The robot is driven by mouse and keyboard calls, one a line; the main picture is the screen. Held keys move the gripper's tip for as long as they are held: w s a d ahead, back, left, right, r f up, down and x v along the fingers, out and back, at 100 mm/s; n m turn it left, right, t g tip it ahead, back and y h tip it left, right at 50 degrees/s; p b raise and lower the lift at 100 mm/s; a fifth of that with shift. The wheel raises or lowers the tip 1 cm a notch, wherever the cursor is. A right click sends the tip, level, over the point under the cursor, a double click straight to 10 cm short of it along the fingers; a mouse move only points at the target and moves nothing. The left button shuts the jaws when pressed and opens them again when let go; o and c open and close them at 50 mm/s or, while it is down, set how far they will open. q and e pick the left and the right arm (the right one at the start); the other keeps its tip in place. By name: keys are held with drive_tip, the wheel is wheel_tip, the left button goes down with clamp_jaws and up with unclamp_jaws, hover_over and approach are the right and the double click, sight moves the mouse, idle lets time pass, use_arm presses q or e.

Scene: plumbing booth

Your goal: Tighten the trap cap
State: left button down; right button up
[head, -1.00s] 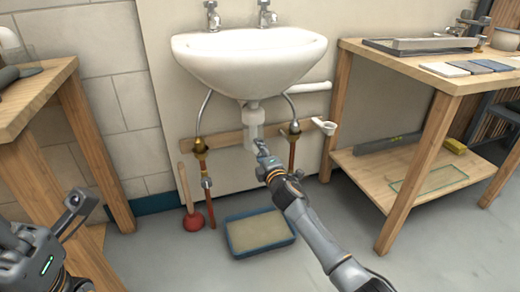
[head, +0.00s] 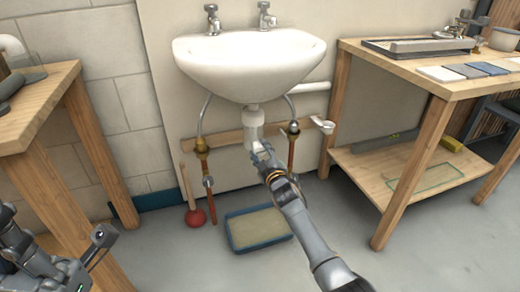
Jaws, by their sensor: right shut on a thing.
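The white trap (head: 253,117) hangs from the drain under the white washbasin (head: 248,70). The trap cap at its lower end is mostly hidden by my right gripper (head: 259,149). My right gripper reaches up from the lower right and is shut on the trap cap. My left gripper (head: 103,240) is at the lower left, away from the sink, in front of the left bench leg.
A blue tray (head: 257,244) lies on the floor below the trap. A red plunger (head: 195,215) stands left of it. Supply pipes with brass valves (head: 201,146) flank the trap. Wooden benches stand left (head: 40,108) and right (head: 400,72).

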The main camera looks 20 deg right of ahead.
drive_tip(key=shift+f+m, duration=0.15)
drive_tip(key=shift+m, duration=0.15)
idle(0.4)
drive_tip(key=o, duration=1.2)
drive_tip(key=shift+c, duration=0.2)
drive_tip(key=shift+s, duration=0.15)
drive_tip(key=s, duration=1.1)
drive_tip(key=shift+s+d, duration=0.25)
drive_tip(key=shift+s, duration=0.1)
